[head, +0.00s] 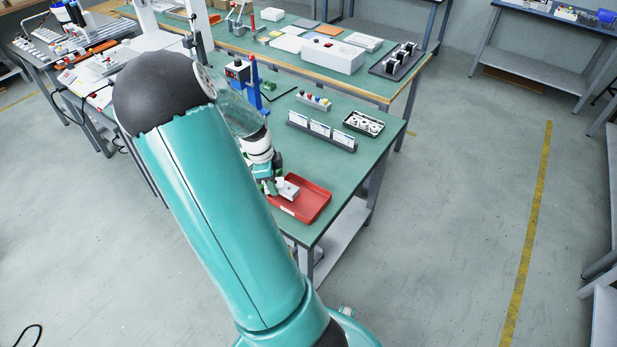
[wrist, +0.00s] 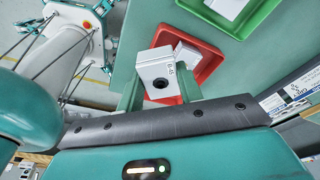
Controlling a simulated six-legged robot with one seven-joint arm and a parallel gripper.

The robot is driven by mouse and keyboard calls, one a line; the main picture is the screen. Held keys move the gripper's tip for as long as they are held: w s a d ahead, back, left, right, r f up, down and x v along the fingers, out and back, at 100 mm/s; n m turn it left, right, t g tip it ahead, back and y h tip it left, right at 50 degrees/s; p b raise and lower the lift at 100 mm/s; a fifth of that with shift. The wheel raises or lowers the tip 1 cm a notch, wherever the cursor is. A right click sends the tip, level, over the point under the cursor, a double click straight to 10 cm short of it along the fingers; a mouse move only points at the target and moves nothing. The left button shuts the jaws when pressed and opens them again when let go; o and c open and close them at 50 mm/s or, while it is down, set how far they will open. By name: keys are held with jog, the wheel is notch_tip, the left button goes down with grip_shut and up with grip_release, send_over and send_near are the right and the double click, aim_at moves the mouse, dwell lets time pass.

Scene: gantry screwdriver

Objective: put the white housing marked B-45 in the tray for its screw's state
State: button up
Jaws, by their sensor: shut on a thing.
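In the wrist view my gripper (wrist: 158,88) is shut on a white housing (wrist: 154,60), one green finger on each side. Its side label appears to read B-45. A dark round spot shows on its face; I cannot tell the screw's state from it. The housing appears over the near-left part of the red tray (wrist: 212,62). Another white block (wrist: 187,53) is in that tray, partly hidden by the held housing. In the head view my gripper (head: 268,185) is at the left side of the red tray (head: 314,207). A green tray (wrist: 240,27) holds a white item.
A rack of white cards (head: 320,133), a black tray of white parts (head: 363,123) and a strip with coloured knobs (head: 313,101) stand farther back on the green bench. A blue post tool (head: 254,85) stands behind my arm. Bench edges lie close to the red tray.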

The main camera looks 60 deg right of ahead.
aim_at(311, 206)
jog(key=s+d+r+m+y, duration=0.15)
jog(key=s+d+m, duration=0.25)
jog(key=s+m, duration=0.45)
jog(key=shift+n, duration=0.55)
jog(key=shift+s+f, duration=0.2)
jog(key=shift+f, duration=1.1)
jog(key=shift+s+f, duration=0.15)
jog(key=shift+f, duration=1.15)
jog(key=shift+s+f, duration=0.2)
jog(key=shift+f, duration=1.1)
jog(key=shift+f, duration=0.25)
jog(key=o, duration=1.1)
jog(key=shift+o, duration=0.2)
jog(key=shift+r, duration=0.1)
notch_tip(311, 206, up, 13)
jog(key=w, duration=0.2)
jog(key=shift+w+d+r, duration=0.15)
jog(key=shift+d+r, duration=0.05)
